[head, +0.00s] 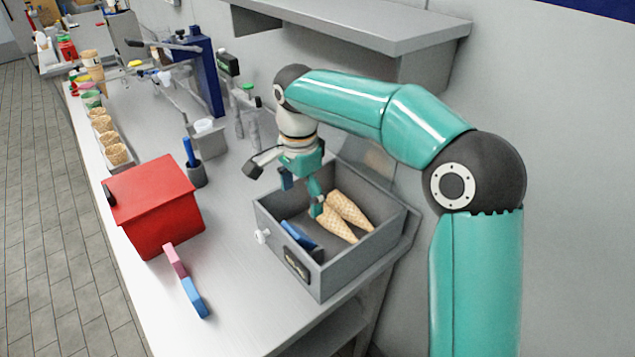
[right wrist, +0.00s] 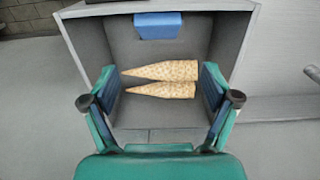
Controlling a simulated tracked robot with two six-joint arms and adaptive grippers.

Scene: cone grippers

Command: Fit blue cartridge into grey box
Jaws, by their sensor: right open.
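The grey box (head: 370,265) is an open-topped drawer-like box with a white knob, on the right part of the bench. A blue cartridge (head: 299,235) lies inside it near the front wall; it also shows in the right wrist view (right wrist: 158,25). Another blue cartridge (head: 195,298) lies on the bench next to a pink one (head: 175,260). Two wafer cones (head: 348,208) lie side by side in the grey box. My right gripper (head: 302,194) is open over the box, its fingers either side of the cones in the right wrist view (right wrist: 160,92). My left gripper is not visible.
A red box (head: 155,205) stands to the left of the grey box. Behind it are a dark cup with a blue item (head: 196,172) and several cones in a rack (head: 115,153). A wall shelf (head: 380,30) overhangs the back. The front bench is fairly clear.

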